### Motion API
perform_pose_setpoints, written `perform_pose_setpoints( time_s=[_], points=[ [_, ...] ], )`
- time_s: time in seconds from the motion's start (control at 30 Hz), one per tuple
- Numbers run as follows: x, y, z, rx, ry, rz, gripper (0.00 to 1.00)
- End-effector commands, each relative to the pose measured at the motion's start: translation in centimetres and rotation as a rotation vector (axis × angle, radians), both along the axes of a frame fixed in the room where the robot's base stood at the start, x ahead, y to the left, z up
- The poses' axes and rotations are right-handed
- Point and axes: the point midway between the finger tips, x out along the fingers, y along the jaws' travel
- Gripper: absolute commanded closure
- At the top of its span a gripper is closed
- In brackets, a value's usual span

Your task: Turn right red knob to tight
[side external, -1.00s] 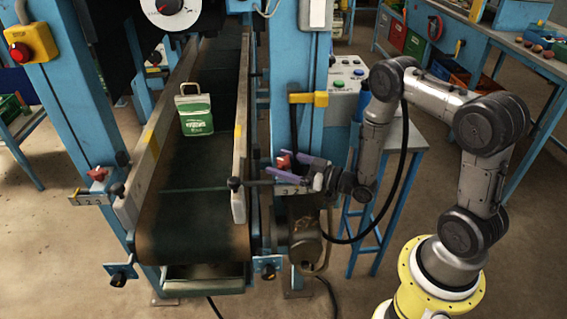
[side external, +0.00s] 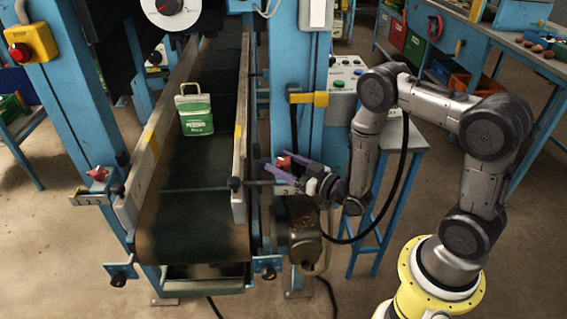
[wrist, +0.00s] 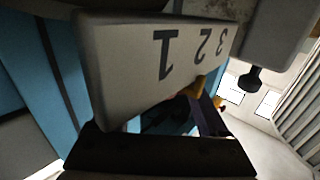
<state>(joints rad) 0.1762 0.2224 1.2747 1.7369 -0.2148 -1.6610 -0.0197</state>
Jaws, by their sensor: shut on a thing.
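The right red knob (side external: 285,163) sits on the right guide bracket beside the conveyor. My gripper (side external: 281,164) is shut on this knob, with one purple finger on either side of it. Fingers partly hide the knob in the side view. The white number scale (side external: 287,188) lies just below the fingers. In the wrist view the scale (wrist: 150,60) is large and close, its 1, 2 and 3 upside down. A purple finger (wrist: 212,117) shows below it; I cannot make out the knob there.
A left red knob (side external: 97,174) is on the far side.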

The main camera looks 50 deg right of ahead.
Motion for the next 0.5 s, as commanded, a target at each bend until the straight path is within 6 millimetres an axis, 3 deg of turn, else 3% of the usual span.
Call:
perform_pose_setpoints(
  time_s=[0.5],
  points=[
    [0.03,0.43,0.07,0.0,-0.003,-0.387,0.78]
  ],
)
